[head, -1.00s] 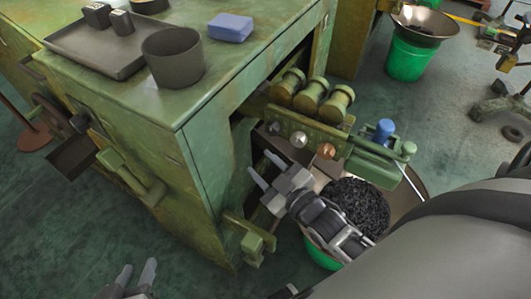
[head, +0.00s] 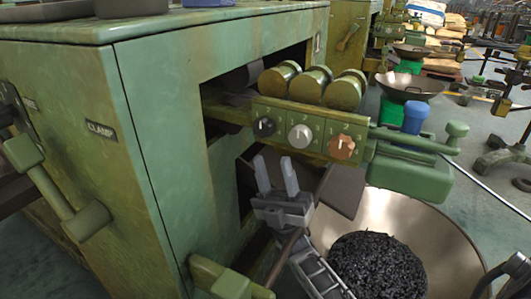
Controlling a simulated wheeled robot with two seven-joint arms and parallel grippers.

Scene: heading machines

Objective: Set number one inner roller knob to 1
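A green panel (head: 318,118) on the machine's side carries three round knobs in a row, with small numerals around them. The black knob (head: 264,127) is at the left, the silver knob (head: 300,136) in the middle and the copper knob (head: 342,147) at the right. Each has a pale pointer line; the exact settings are too small to read surely. No label shows which is number one. My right gripper (head: 276,175) is open and empty, fingers pointing up, just below the black and silver knobs in the picture and apart from them. My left gripper is out of view.
Brass rollers (head: 313,85) sit above the panel. A wide metal pan (head: 448,245) with dark pieces lies below. A CLAMP lever (head: 60,195) is at the left.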

